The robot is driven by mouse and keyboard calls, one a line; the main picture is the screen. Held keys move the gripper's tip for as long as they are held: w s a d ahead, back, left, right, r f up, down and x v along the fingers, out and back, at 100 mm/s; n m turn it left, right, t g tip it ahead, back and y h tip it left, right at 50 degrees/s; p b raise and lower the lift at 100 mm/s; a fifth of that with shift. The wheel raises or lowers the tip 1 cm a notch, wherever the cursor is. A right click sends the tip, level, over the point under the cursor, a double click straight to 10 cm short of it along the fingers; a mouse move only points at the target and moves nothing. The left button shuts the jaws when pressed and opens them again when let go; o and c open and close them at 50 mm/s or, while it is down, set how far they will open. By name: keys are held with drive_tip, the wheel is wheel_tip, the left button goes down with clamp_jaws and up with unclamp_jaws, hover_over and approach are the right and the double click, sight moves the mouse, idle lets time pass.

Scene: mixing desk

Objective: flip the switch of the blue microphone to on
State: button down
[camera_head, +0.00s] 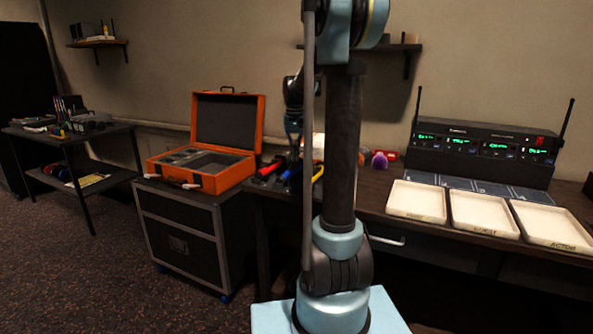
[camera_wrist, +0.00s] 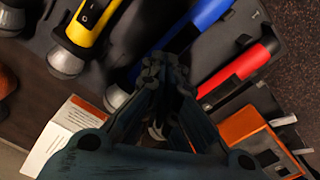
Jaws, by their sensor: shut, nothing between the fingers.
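The blue microphone (camera_head: 291,173) lies on the desk between a red microphone (camera_head: 268,170) and a yellow microphone (camera_head: 318,173). In the wrist view its blue handle (camera_wrist: 207,14) shows at the top, behind my gripper (camera_wrist: 165,65). The gripper is shut with nothing between its fingers. The fingertips overlap the blue microphone's body in the picture; whether they touch it I cannot tell. Its switch is hidden behind the fingers. In the head view my gripper (camera_head: 293,136) is just above the microphones, partly behind my arm.
The yellow microphone (camera_wrist: 90,18) shows its switch at upper left in the wrist view; the red microphone (camera_wrist: 250,65) is close on the right. An orange box (camera_wrist: 247,124) and a white card (camera_wrist: 62,137) lie nearby. Trays (camera_head: 417,201) and a receiver (camera_head: 480,150) stand further right.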

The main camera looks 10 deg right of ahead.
sight(295, 163)
drive_tip(key=shift+f, duration=0.8)
idle(0.5)
drive_tip(key=shift+r, duration=3.5)
drive_tip(key=s+f, duration=0.6)
drive_tip(key=s, duration=0.5)
drive_tip(key=s+f+n+t, duration=0.1)
drive_tip(key=s+f, duration=0.5)
drive_tip(key=s, duration=0.6)
drive_tip(key=s+f+t, duration=0.1)
drive_tip(key=s+f, duration=0.6)
drive_tip(key=s, duration=0.4)
drive_tip(key=shift+s, duration=0.4)
